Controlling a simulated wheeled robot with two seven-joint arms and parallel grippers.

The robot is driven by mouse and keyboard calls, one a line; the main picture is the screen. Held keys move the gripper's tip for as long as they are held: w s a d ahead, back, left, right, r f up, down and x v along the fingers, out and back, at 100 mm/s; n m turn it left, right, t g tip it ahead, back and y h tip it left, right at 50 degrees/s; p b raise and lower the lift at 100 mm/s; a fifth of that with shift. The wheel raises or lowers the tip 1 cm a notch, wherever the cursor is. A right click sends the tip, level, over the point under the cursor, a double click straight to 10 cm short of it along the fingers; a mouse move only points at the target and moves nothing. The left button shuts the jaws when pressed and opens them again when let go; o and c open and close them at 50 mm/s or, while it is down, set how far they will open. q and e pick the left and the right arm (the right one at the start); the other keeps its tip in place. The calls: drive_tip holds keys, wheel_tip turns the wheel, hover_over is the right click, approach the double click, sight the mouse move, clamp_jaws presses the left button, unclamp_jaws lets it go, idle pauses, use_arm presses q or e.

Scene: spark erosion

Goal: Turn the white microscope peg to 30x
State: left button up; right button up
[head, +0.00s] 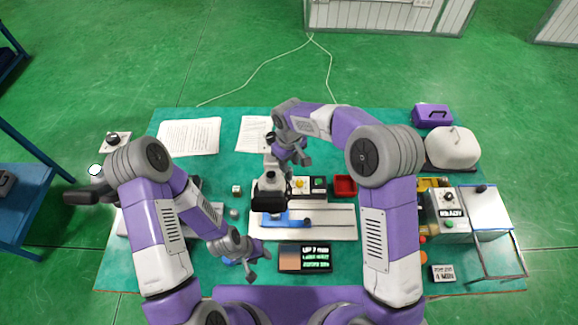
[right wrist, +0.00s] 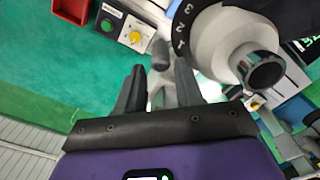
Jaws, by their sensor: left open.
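The white microscope (head: 271,178) stands near the middle of the table, partly hidden by my right arm in the head view. A short grey peg (right wrist: 160,54) shows close to my right gripper's fingertips (right wrist: 159,68). The fingers are apart, and I see no clear contact with the peg. In the head view my right gripper (head: 297,158) is just right of the microscope. My left gripper (head: 259,266) is open and empty, low over the table's front.
A red tray (head: 345,186) is right of the microscope. A dark display (head: 304,258) lies in front. Paper sheets (head: 188,136) lie at the back left.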

wheel_tip(320, 180, down, 2)
drive_tip(key=shift+s+f, duration=0.15)
drive_tip(key=shift+f, duration=0.6)
drive_tip(key=shift+c, duration=0.2)
clamp_jaws()
